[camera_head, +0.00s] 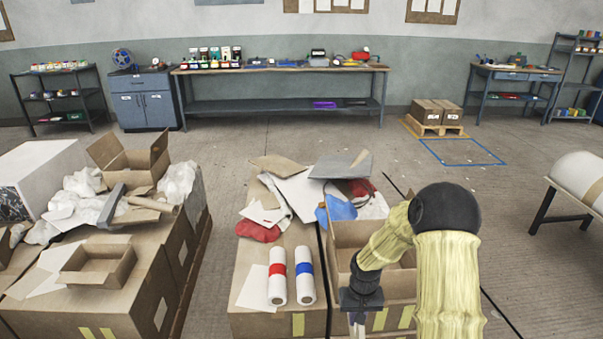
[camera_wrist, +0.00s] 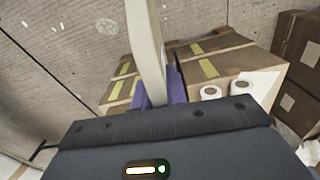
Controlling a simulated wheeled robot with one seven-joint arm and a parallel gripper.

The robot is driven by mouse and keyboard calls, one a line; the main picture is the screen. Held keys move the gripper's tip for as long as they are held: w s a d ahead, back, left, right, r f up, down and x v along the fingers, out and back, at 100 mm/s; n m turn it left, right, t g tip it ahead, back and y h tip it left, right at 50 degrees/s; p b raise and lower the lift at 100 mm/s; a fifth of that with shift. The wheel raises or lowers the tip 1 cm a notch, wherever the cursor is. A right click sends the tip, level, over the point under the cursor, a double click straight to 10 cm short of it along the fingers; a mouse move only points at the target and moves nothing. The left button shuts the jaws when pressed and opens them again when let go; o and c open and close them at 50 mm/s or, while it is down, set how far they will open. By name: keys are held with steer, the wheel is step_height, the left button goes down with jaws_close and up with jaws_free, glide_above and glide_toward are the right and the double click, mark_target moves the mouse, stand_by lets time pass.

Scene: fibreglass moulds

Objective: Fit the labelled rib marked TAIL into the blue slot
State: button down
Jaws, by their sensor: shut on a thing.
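My gripper (camera_wrist: 160,88) shows in the wrist view with its purple fingers shut on a pale, slightly curved strip. This pale rib (camera_wrist: 146,42) runs from between the fingers to the top edge of the picture. No label can be read on it, so I cannot tell whether it is the one marked TAIL. In the head view my arm reaches down at the lower right, in front of the open carton; the gripper's fingers are mostly cut off by the bottom edge. I cannot see a blue slot in either view.
Cartons heaped with scrap (camera_head: 290,235) stand ahead, with two white rolls (camera_head: 277,278) on top. Another loaded carton stack (camera_head: 110,290) is at left. A long workbench (camera_head: 280,72) lines the back wall. A white cylindrical form (camera_head: 580,180) is at right. Open floor (camera_head: 250,140) lies between.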

mark_target(357, 331)
steer(key=r+p, duration=0.4)
steer(key=p, duration=0.1)
steer(key=w+r+p, duration=0.1)
steer(key=r+p, duration=0.2)
steer(key=shift+w+f, duration=0.1)
steer(key=s+f, duration=0.4)
steer(key=f, duration=0.1)
steer(key=shift+s+f, duration=0.2)
steer(key=shift+f, duration=0.05)
